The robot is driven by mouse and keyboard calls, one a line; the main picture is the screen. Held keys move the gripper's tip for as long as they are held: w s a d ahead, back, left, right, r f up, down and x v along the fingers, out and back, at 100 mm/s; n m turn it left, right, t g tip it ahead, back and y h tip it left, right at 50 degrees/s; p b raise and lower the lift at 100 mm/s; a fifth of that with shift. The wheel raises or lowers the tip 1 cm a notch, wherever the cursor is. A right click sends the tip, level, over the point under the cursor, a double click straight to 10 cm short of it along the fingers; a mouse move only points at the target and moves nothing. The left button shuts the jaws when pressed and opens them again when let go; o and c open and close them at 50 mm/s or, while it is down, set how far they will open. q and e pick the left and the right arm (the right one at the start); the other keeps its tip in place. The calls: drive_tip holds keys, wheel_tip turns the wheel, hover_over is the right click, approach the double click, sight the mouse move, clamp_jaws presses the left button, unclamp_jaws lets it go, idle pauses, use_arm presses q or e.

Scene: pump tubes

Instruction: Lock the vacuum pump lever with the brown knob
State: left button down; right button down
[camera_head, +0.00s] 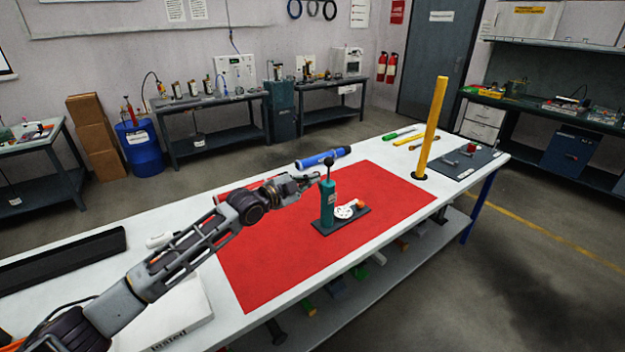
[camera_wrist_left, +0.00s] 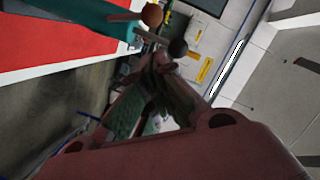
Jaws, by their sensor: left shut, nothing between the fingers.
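The vacuum pump (camera_head: 328,206) has a teal upright body on a dark base plate on the red mat. A black knob (camera_head: 329,159) tops it; an orange-brown knob (camera_head: 360,203) sits low on its right, by a white round dial. In the left wrist view, the teal body (camera_wrist_left: 92,18), brown knob (camera_wrist_left: 152,15) and black knob (camera_wrist_left: 178,48) show beyond my fingers. My left gripper (camera_head: 315,178) is shut and empty, close to the left of the pump's top. In the wrist view its fingertips (camera_wrist_left: 160,62) lie near the black knob; contact is unclear.
The red mat (camera_head: 270,265) is mostly clear around the pump. A blue cylinder (camera_head: 323,157) lies behind it. A yellow post (camera_head: 432,125) and a grey tool plate (camera_head: 462,162) stand to the right. A black tray (camera_head: 60,262) lies left.

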use_arm(q)
drive_tip(key=v, duration=0.7)
drive_tip(key=shift+s, duration=0.2)
idle(0.4)
